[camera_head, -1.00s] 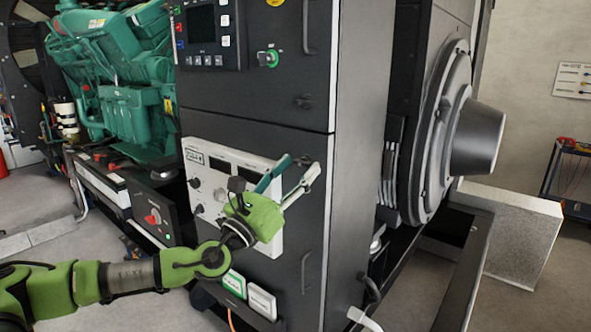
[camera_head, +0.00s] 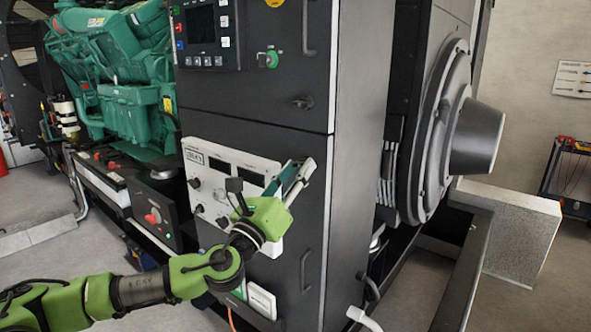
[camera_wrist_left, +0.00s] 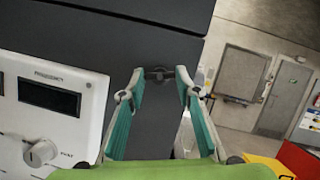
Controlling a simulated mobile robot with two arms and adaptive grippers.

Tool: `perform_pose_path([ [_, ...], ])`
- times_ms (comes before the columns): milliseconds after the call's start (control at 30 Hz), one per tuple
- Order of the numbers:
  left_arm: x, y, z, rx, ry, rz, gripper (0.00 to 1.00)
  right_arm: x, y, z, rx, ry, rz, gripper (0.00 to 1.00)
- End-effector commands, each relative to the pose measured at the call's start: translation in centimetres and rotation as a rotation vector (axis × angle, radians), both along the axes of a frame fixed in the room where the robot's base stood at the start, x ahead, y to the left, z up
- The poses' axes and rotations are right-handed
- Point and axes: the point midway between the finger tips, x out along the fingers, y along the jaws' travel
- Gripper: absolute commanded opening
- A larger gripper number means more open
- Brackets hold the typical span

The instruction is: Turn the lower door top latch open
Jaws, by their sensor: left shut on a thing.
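The lower door (camera_head: 300,215) is the dark front panel below the seam of the black cabinet. Its top latch (camera_wrist_left: 157,74) is a small dark piece near the top edge of that door, seen between my fingertips in the left wrist view. My left gripper (camera_head: 299,164) reaches up from the lower left, and its fingertips are at this latch. In the left wrist view the left gripper (camera_wrist_left: 160,73) has its teal-padded fingers on either side of the latch, shut on it. The fingers hide the latch in the head view. My right gripper is not in view.
A white control panel (camera_head: 222,163) with knobs and displays is left of the latch. The upper door's dark latch (camera_head: 303,102) sits above the seam. A vertical handle (camera_head: 305,270) is lower on the door. The green engine (camera_head: 115,70) stands at left.

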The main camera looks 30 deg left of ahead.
Motion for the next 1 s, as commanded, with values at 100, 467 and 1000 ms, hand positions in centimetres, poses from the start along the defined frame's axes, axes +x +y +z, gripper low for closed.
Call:
perform_pose_path([
  [100, 0.0, -0.2, 0.3, -0.118, 0.009, -0.002, 0.09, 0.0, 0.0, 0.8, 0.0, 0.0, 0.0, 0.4],
  [467, 0.0, -0.4, 0.6, -0.459, 0.036, -0.001, 0.09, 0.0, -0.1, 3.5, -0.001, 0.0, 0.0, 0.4],
  [1000, 0.0, -0.6, 1.1, -0.958, 0.076, 0.002, 0.09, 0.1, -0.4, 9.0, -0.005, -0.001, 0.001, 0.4],
])
